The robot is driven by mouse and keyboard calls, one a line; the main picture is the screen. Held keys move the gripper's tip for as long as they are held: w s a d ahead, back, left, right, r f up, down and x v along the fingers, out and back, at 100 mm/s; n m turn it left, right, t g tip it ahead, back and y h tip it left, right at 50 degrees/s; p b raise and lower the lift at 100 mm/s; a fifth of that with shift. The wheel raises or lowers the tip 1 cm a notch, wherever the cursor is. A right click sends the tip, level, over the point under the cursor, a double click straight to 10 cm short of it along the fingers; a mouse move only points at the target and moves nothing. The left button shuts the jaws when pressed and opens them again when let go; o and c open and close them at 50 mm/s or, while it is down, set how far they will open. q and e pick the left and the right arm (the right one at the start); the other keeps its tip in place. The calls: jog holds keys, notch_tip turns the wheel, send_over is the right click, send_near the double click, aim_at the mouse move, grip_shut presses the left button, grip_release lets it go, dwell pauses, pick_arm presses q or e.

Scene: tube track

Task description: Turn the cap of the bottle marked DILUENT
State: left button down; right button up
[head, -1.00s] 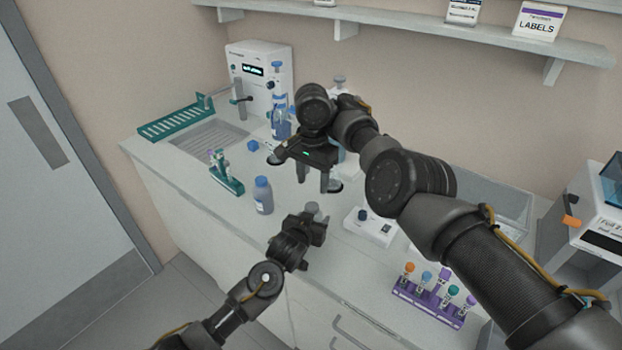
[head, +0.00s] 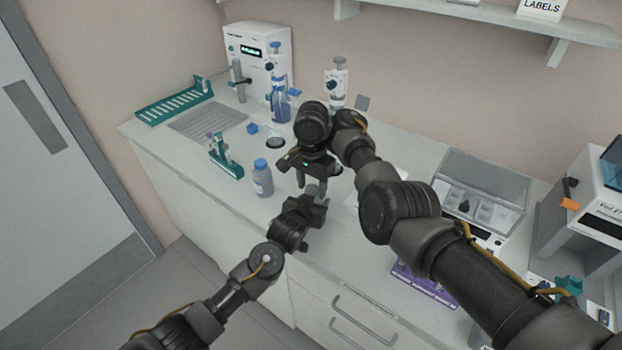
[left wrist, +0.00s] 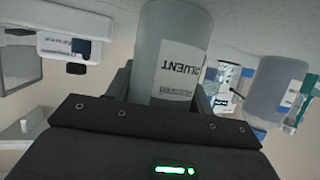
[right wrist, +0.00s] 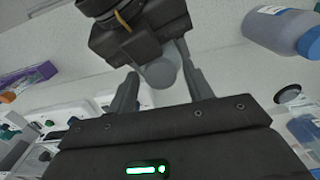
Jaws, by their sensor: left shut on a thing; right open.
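The bottle marked DILUENT (left wrist: 175,50) is grey, and its label reads upside down in the left wrist view. My left gripper (head: 312,206) is shut on its body and holds it near the counter's front edge. The bottle's round grey cap (right wrist: 161,73) shows between the fingers of my right gripper (right wrist: 160,80) in the right wrist view. My right gripper is open, pointing down over the cap, with a finger on either side and gaps visible. In the head view the bottle is mostly hidden by both grippers.
A blue-capped bottle (head: 262,178) stands just left of the grippers. A small green rack (head: 226,163) is farther left. Bottles with dispensers (head: 279,95) stand behind. The counter's left front is clear.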

jog(key=c, duration=1)
jog(key=n, duration=0.6)
jog(key=shift+d+n, duration=0.1)
jog(key=shift+n, duration=0.2)
jog(key=o, duration=1.1)
jog(key=shift+r, duration=0.15)
